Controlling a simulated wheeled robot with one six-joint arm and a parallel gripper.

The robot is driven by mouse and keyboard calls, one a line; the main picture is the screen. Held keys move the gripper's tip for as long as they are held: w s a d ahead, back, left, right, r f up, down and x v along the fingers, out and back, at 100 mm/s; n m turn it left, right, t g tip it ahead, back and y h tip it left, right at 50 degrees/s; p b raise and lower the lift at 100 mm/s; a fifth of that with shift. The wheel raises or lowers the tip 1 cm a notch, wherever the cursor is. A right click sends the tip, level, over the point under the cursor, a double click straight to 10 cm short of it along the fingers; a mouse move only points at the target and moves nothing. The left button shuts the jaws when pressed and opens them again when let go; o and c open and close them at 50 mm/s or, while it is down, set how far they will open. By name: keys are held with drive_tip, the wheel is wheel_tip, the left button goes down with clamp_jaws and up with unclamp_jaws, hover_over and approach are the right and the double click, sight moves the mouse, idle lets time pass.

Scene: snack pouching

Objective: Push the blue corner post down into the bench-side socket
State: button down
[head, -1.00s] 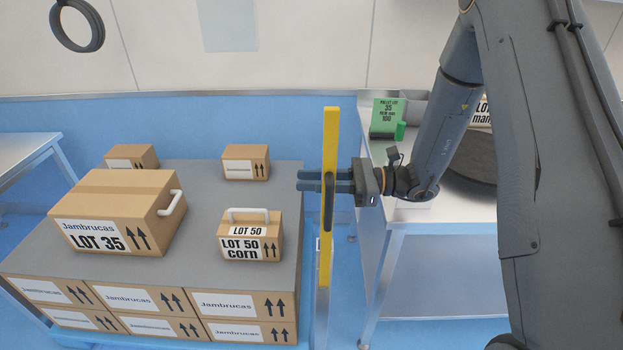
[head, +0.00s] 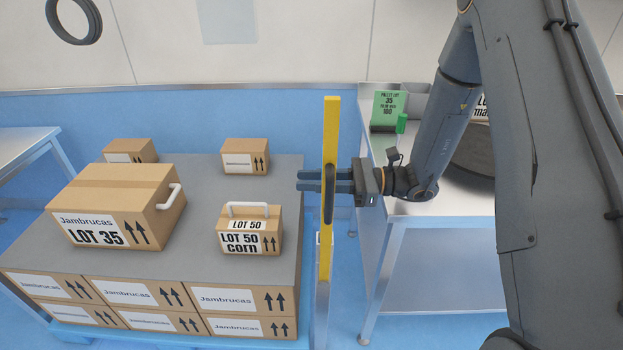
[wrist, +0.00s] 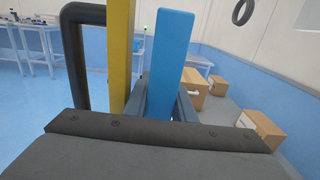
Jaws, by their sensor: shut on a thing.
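The blue corner post (wrist: 173,60) stands upright between the fingers of my gripper, which is shut on it in the wrist view (wrist: 166,108). Beside it is an upright yellow strip (wrist: 119,55) with a black handle; I cannot tell whether the two are joined. In the head view the yellow strip (head: 331,125) stands in front of my gripper (head: 304,181) and hides the blue. The black handle (head: 329,195) is on its near face. A grey metal upright (head: 322,308), perhaps the socket, shows around the strip's lower end; its opening and the seating are not clear.
To the left, a pallet stack with a grey top (head: 190,245) bears the LOT 35 box (head: 115,205), the LOT 50 corn box (head: 249,230) and two small boxes. To the right, a steel bench (head: 432,208) holds a green sign (head: 389,105). A narrow gap separates stack and bench.

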drive_tip(key=shift+f, duration=0.5)
drive_tip(key=c, duration=1.4)
unclamp_jaws()
drive_tip(key=shift+f, duration=0.1)
drive_tip(key=d+b, duration=0.3)
drive_tip(key=d, duration=0.5)
